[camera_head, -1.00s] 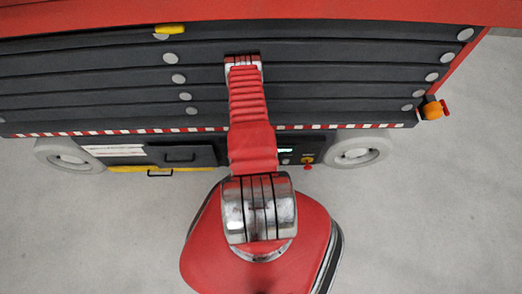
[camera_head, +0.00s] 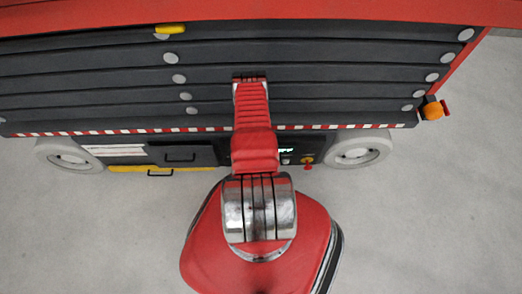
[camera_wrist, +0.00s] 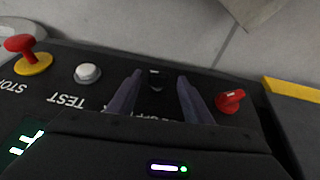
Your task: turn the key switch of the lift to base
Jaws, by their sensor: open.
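The lift's control panel (camera_wrist: 112,92) fills the middle of the wrist view, its lettering upside down. A small dark switch (camera_wrist: 154,80), which looks like the key switch, stands on it. My gripper (camera_wrist: 160,76) is open and empty, with one finger on each side of this switch in the picture. I cannot tell whether the fingers touch it or how far above it they are. The label below it is partly hidden by my gripper. A red rotary knob (camera_wrist: 231,101) stands to the right of the fingers. In the head view my arm hides the gripper and the switch.
A red stop button on a yellow base (camera_wrist: 33,60) and a white test button (camera_wrist: 88,74) are left of the fingers. A lit green display (camera_wrist: 27,143) is at lower left. The lift (camera_head: 330,92) spans the head view, above open grey floor (camera_head: 430,220).

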